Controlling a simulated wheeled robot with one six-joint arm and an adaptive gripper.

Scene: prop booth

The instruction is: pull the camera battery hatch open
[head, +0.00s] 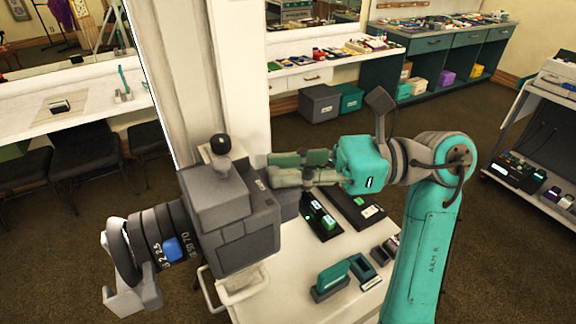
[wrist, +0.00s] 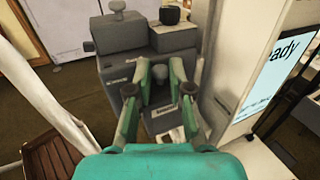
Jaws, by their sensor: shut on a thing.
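I take this to be the battery hatch's knob. The hatch's edges are largely hidden by the fingers, so I cannot tell how far it stands open.
Below the camera is a white cart top (head: 280,300) holding a dark tray with green-lit batteries (head: 322,215) and a green-and-grey block (head: 332,278). In the wrist view a white-framed lit screen (wrist: 283,65) stands close on the right. Brown carpet lies around.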

